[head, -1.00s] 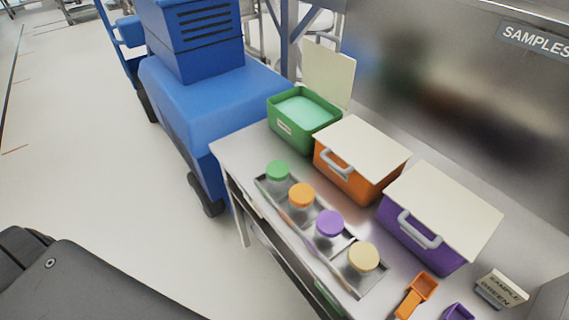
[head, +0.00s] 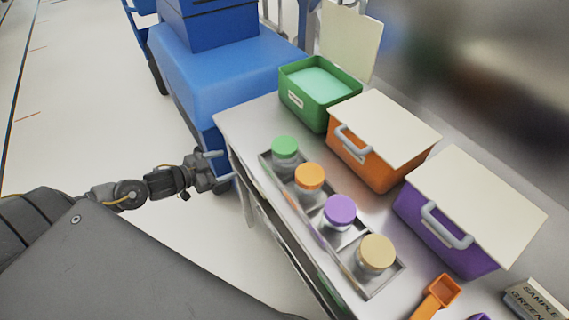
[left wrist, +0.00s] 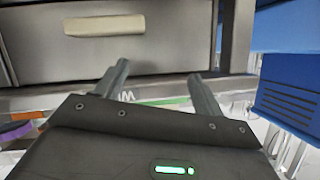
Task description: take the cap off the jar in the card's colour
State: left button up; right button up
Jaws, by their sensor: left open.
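The card (head: 533,302) at the lower right reads "SAMPLE" with a partly cut-off second word; in the earlier head view it reads "SAMPLE GREEN". The jar with the green cap (head: 285,147) stands upright at the far end of a metal tray (head: 368,294). Its cap is on. Jars with orange (head: 309,176), purple (head: 340,210) and tan (head: 376,250) caps stand in the same tray. My left gripper (head: 219,167) is open and empty, beside the table's left edge, left of the green-capped jar and apart from it. Its open fingers show in the left wrist view (left wrist: 158,74). My right gripper is out of view.
An open green bin (head: 305,102), a lidded orange bin (head: 365,160) and a lidded purple bin (head: 435,230) stand behind the jars. An orange scoop (head: 440,294) lies near the front. A blue machine (head: 215,75) stands beyond the table. A drawer handle (left wrist: 104,26) shows in the left wrist view.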

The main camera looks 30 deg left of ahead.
aim_at(279, 158)
pick_arm(q)
jog(key=s+d+r+m+g+h, duration=0.1)
jog(key=s+d+r+m+h, duration=0.3)
jog(key=d+r, duration=0.6)
jog(key=w+d+n+h, duration=0.1)
jog(key=w+d+n, duration=0.2)
jog(key=w+d, duration=0.1)
jog(key=shift+w+d+f, duration=0.1)
jog(key=shift+w+d, duration=0.15)
jog(key=shift+w, duration=0.15)
jog(key=shift+p+x, duration=0.8)
jog(key=shift+x, duration=1.75)
jog(key=shift+f, duration=0.1)
jog(key=c, duration=0.8)
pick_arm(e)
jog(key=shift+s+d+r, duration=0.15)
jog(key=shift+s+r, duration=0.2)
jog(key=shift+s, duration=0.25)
